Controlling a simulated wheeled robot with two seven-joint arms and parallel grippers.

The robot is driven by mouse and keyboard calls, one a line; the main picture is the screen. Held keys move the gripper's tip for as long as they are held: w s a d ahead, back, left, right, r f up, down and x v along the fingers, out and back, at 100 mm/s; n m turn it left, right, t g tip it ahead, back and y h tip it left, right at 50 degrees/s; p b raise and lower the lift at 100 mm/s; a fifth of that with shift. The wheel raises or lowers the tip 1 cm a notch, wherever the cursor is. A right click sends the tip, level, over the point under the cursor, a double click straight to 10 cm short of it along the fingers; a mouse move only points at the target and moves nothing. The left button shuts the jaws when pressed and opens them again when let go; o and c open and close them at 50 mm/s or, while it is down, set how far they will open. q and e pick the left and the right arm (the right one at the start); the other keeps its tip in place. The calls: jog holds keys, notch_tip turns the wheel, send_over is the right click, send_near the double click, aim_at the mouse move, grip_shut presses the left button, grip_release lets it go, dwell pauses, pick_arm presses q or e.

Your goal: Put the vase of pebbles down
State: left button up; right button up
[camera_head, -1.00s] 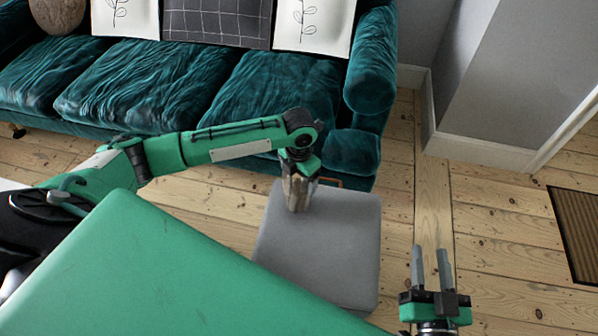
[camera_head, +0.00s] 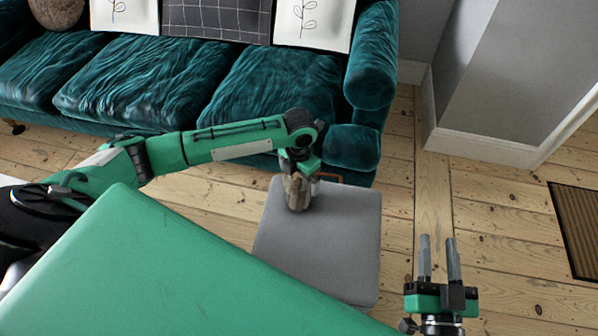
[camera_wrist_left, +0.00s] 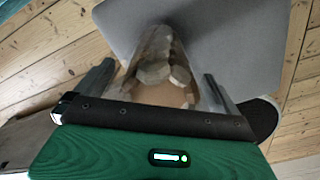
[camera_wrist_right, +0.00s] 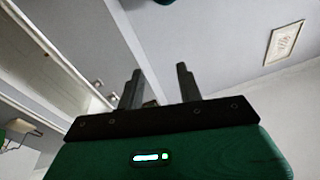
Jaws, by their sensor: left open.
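The vase of pebbles (camera_head: 298,193), a clear vessel with pale brown stones, stands on the grey square-topped seat (camera_head: 325,245), near its back-left corner. In the left wrist view the vase (camera_wrist_left: 158,62) lies between the two fingers of my left gripper (camera_wrist_left: 158,88), which are spread to either side of it. My left gripper (camera_head: 299,170) is open over the top of the vase; its fingertips are hard to make out in the head view. My right gripper (camera_head: 438,258) is empty, its two fingers apart, over the floor at the right.
A teal velvet sofa (camera_head: 180,85) stands behind the grey seat, with its arm close by. A grey wall (camera_head: 495,75) and a brown doormat (camera_head: 580,225) are at the right. Bare floorboards (camera_head: 410,200) lie between the seat and the wall.

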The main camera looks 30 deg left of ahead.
pick_arm(q)
notch_tip(320, 180, up, 6)
jog(key=shift+r+p, duration=0.2)
jog(key=shift+p, duration=0.85)
notch_tip(320, 180, up, 5)
jog(key=shift+f+p, duration=0.15)
jog(key=shift+p, duration=0.45)
jog(key=shift+r, duration=0.6)
pick_arm(e)
jog(key=s+f+g+h, duration=0.1)
jog(key=s+f+g, duration=0.3)
jog(key=f+g, duration=0.3)
jog(key=shift+d+f+h, duration=0.25)
jog(key=shift+f+h, duration=0.05)
jog(key=shift+f, duration=0.5)
